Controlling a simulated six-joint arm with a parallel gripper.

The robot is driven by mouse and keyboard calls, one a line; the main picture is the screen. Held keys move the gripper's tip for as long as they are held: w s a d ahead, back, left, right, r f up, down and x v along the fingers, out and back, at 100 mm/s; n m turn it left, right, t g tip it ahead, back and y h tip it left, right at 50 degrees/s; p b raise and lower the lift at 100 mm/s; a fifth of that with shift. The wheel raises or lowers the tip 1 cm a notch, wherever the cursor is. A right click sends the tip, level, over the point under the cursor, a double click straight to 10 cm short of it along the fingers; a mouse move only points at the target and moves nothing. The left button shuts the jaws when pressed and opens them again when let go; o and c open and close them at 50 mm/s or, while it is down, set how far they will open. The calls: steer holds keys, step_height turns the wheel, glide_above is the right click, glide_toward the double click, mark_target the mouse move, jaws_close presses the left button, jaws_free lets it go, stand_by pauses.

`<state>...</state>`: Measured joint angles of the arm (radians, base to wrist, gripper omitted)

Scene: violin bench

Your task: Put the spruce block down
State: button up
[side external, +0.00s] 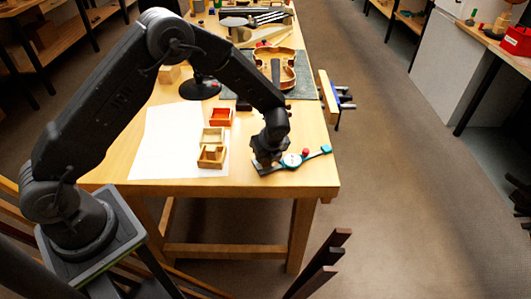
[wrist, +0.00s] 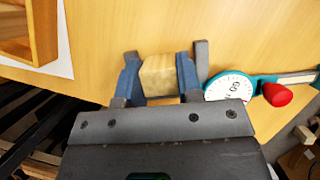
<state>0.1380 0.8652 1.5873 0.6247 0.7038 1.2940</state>
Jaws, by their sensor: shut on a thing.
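The spruce block (wrist: 158,75) is pale wood with visible grain. In the wrist view it sits between the two blue finger pads of my gripper (wrist: 158,68), which is shut on it. In the side view my gripper (side external: 267,162) is low over the near right part of the wooden bench (side external: 262,187). The block is hidden there by the gripper. I cannot tell whether the block touches the bench top.
A teal dial gauge (side external: 292,160) with a red knob lies close to the right of my gripper; it also shows in the wrist view (wrist: 232,88). Small wooden boxes (side external: 211,155) stand on a white sheet (side external: 160,150) to the left. A violin body (side external: 288,75) lies farther back.

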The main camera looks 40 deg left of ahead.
steer(key=shift+s+f, duration=0.1)
steer(key=shift+f, duration=0.5)
steer(key=o, duration=0.9)
steer(key=shift+a, duration=0.1)
steer(key=shift+r, duration=0.35)
steer(key=v, duration=1.3)
steer(key=shift+a, duration=0.2)
steer(key=s+a+r+n+t+h, duration=0.2)
steer(key=s+a+r+n+h, duration=0.15)
steer(key=s+r+n, duration=1.2)
steer(key=s+r+n+t, duration=0.2)
steer(key=s+n, duration=0.4)
steer(key=s, duration=0.4)
steer(key=shift+h, duration=0.45)
